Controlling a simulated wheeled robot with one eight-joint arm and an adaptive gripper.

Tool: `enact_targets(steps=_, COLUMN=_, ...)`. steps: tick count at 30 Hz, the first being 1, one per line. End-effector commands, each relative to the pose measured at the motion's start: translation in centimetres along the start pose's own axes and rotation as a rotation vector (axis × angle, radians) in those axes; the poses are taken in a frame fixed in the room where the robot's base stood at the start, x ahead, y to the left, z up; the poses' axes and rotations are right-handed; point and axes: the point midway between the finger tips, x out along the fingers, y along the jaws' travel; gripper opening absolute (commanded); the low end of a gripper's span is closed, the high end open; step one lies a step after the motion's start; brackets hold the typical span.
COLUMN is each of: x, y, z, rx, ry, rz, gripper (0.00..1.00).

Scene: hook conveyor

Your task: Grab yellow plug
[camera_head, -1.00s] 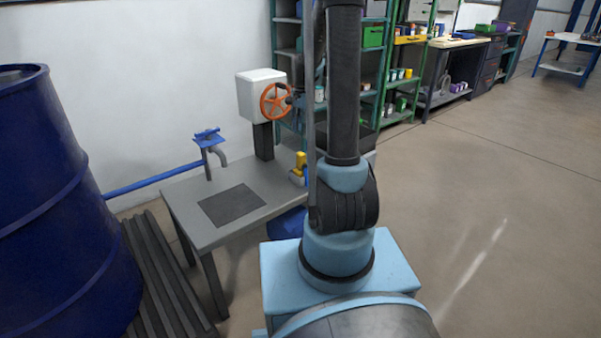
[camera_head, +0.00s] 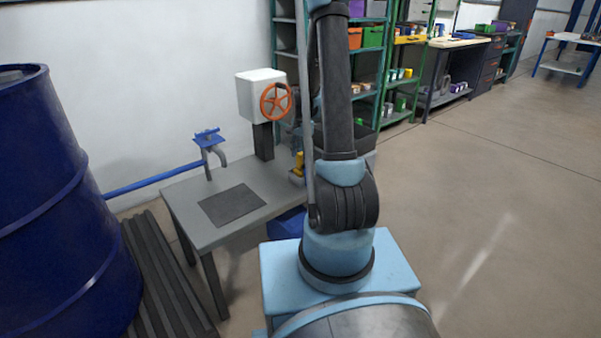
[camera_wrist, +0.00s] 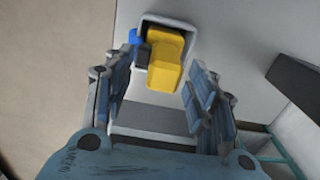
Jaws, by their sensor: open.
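The yellow plug (camera_wrist: 165,62) is a blocky yellow piece in the wrist view, seated in a light grey holder (camera_wrist: 193,32). My gripper (camera_wrist: 160,92) is open, with a blue-grey finger on each side of the view. The plug lies ahead, between the finger lines and a little beyond the tips. I see no contact with it. In the head view the plug (camera_head: 298,162) is a small yellow shape at the table's right edge, partly hidden by my arm. My gripper does not show clearly there.
A blue and dark piece (camera_wrist: 136,42) sits left of the plug. The grey table (camera_head: 258,187) carries a blue-handled tap (camera_head: 207,140) and a white box with an orange wheel (camera_head: 275,100). A blue barrel (camera_head: 60,210) stands left. Shelves are behind; the floor at right is clear.

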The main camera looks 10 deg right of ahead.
Motion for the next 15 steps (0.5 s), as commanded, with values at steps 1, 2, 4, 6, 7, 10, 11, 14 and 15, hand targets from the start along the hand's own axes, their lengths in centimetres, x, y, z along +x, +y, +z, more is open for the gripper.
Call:
enact_targets(steps=1, x=0.3, y=-0.1, z=0.0, rx=0.000, ry=0.000, rz=0.000, gripper=0.52)
enact_targets(steps=2, x=0.6, y=-0.1, z=0.0, rx=0.000, ry=0.000, rz=0.000, gripper=0.52)
enact_targets(steps=4, x=1.3, y=-0.2, z=0.1, rx=0.000, ry=0.000, rz=0.000, gripper=0.52)
enact_targets(steps=6, x=2.1, y=-0.3, z=0.2, rx=0.000, ry=0.000, rz=0.000, gripper=0.52)
enact_targets(steps=7, x=2.5, y=-0.4, z=0.2, rx=0.000, ry=0.000, rz=0.000, gripper=0.52)
enact_targets(steps=10, x=3.6, y=-0.4, z=0.2, rx=0.000, ry=0.000, rz=0.000, gripper=0.52)
enact_targets(steps=11, x=3.9, y=-0.5, z=0.2, rx=0.000, ry=0.000, rz=0.000, gripper=0.52)
enact_targets(steps=14, x=4.6, y=-0.4, z=0.2, rx=0.000, ry=0.000, rz=0.000, gripper=0.52)
enact_targets(steps=15, x=4.8, y=-0.4, z=0.2, rx=0.000, ry=0.000, rz=0.000, gripper=0.52)
